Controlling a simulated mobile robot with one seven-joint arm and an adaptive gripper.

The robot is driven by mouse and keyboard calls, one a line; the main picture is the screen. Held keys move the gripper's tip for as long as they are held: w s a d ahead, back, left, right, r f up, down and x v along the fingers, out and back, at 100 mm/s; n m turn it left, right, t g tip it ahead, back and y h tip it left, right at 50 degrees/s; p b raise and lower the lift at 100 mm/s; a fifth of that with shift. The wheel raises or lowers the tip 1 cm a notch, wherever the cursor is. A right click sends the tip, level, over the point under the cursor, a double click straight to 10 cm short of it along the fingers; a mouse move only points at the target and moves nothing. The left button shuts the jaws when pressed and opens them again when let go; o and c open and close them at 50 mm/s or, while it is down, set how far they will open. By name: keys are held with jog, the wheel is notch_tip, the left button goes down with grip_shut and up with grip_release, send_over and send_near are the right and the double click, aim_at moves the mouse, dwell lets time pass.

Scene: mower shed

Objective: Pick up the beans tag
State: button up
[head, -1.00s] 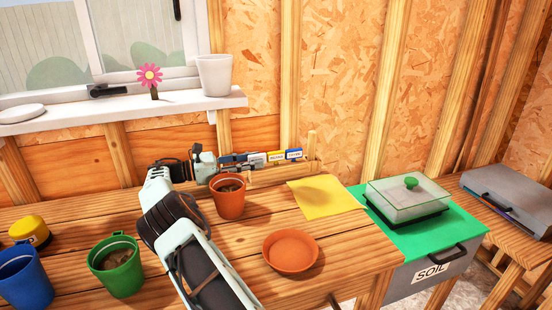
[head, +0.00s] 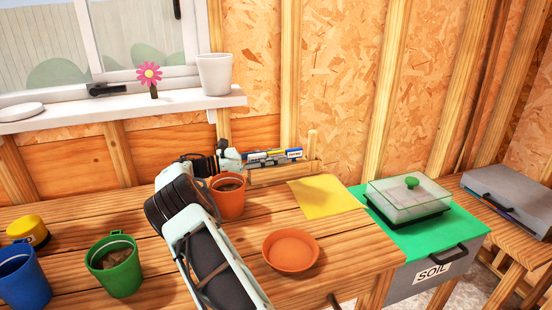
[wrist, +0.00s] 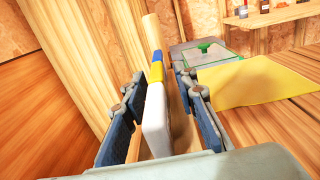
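A wooden rack (head: 283,173) at the back of the bench holds a row of tags. A blue tag with a white label (head: 293,154) is at its right end; the lettering is too small to read, so I cannot tell which is the beans tag. My gripper (head: 265,158) reaches along the row from the left. In the wrist view my gripper (wrist: 163,118) is open, its fingers on both sides of a white tag (wrist: 156,122) with gaps visible. A yellow tag (wrist: 156,72) and a blue one (wrist: 157,55) stand behind it.
An orange pot (head: 229,203) stands under my wrist, close in front of the rack. A yellow sheet (head: 325,197) and an orange saucer (head: 291,251) lie to the right. The wall is close behind the rack. Green (head: 118,272) and blue (head: 22,280) pots stand front left.

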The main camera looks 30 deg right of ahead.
grip_shut()
jog(key=shift+r, duration=0.1)
